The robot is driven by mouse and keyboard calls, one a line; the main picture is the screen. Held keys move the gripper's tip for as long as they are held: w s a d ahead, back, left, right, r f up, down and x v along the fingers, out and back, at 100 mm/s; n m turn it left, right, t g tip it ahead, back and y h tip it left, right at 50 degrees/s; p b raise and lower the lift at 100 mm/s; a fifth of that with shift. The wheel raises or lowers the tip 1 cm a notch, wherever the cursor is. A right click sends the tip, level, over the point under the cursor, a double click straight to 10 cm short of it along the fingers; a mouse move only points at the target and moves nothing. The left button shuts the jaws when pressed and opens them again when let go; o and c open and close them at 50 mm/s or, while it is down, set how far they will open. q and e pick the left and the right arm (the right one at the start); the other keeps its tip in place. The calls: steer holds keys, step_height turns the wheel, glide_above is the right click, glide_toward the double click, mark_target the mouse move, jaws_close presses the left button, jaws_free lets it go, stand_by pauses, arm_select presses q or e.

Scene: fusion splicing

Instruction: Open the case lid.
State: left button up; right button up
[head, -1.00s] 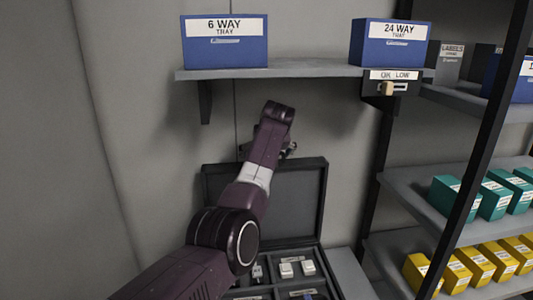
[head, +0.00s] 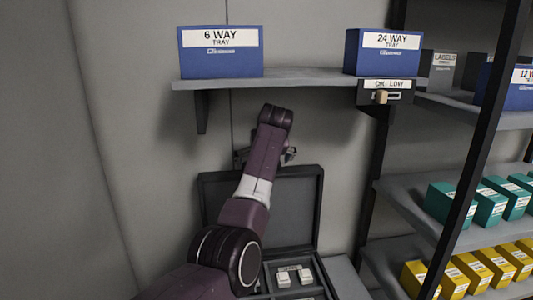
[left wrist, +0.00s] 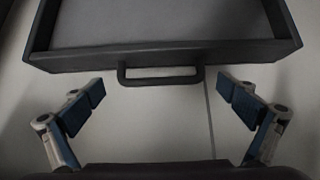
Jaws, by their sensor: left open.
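The black case (head: 318,262) stands low in the head view, with its lid (head: 300,205) raised upright behind it. In the left wrist view the lid (left wrist: 160,52) shows its rim and a dark handle (left wrist: 160,78). My left gripper (head: 265,157) is at the lid's top edge, partly hidden behind my own arm. In the left wrist view my left gripper (left wrist: 161,92) is open, its fingers spread to either side of the handle and apart from it. My right gripper is not in view.
A wall shelf (head: 290,77) above carries a blue 6 WAY tray box (head: 220,65) and a blue 24 WAY box (head: 385,63). A rack at right holds teal boxes (head: 445,203) and yellow boxes (head: 455,280). White pieces (head: 283,279) sit in the case.

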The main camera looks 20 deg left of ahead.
arm_select(q)
steer(key=v, duration=0.9)
steer(key=shift+d, duration=0.2)
